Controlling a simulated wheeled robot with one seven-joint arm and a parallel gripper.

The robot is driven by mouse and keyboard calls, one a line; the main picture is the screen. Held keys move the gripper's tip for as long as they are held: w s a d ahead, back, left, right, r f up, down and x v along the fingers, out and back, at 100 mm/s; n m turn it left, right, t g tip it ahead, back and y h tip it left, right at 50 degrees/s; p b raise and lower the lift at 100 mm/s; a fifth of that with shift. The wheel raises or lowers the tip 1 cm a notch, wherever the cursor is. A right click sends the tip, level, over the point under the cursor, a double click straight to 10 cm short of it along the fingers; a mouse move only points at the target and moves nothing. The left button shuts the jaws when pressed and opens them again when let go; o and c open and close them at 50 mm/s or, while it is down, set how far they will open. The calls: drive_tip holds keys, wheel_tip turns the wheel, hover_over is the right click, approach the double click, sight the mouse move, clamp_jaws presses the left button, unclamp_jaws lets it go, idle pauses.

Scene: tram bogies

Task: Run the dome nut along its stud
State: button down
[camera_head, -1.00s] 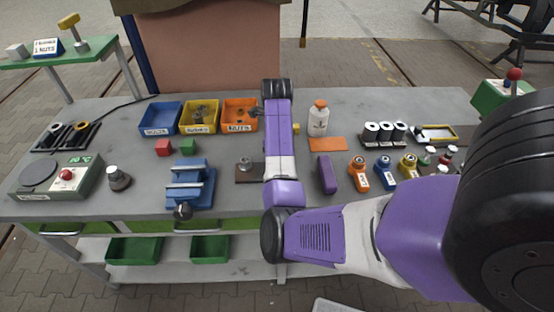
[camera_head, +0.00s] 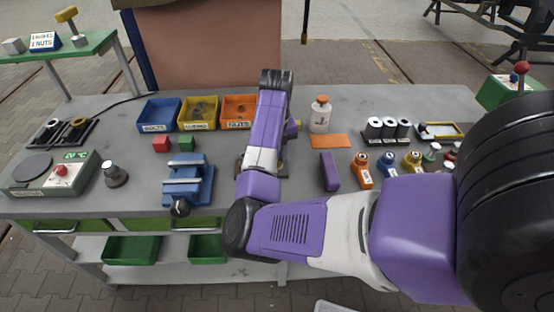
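The dome nut and its stud are not visible now; my arm (camera_head: 266,125) covers the middle of the bench where a small metal fitting on a brown plate showed earlier.
A blue vise (camera_head: 188,182) stands close left of my arm. Blue (camera_head: 158,129), yellow and orange bins stand behind. A purple block (camera_head: 329,172), orange mat (camera_head: 328,141) and white bottle (camera_head: 320,118) are to the right.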

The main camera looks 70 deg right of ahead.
drive_tip(key=m+b, duration=0.2)
drive_tip(key=m, duration=0.1)
drive_tip(key=shift+w+b, duration=0.2)
drive_tip(key=shift+b, duration=0.1)
drive_tip(key=m+b, duration=0.1)
drive_tip(key=b, duration=0.1)
drive_tip(key=shift+m+b, duration=0.3)
drive_tip(key=shift+b, duration=0.05)
drive_tip(key=shift+m+b, duration=0.3)
drive_tip(key=shift+b, duration=0.55)
drive_tip(key=m+b, duration=0.1)
drive_tip(key=b, duration=0.5)
drive_tip(key=m+b, duration=0.1)
drive_tip(key=b, duration=0.5)
drive_tip(key=shift+f, duration=0.3)
drive_tip(key=m+b, duration=0.1)
drive_tip(key=b, duration=0.5)
drive_tip(key=b, duration=0.4)
drive_tip(key=shift+r+m, duration=0.25)
drive_tip(key=shift+m, duration=0.05)
drive_tip(key=shift+r+b, duration=0.2)
drive_tip(key=shift+b, duration=0.2)
drive_tip(key=c, duration=1.1)
unclamp_jaws()
drive_tip(key=shift+a+f, duration=0.1)
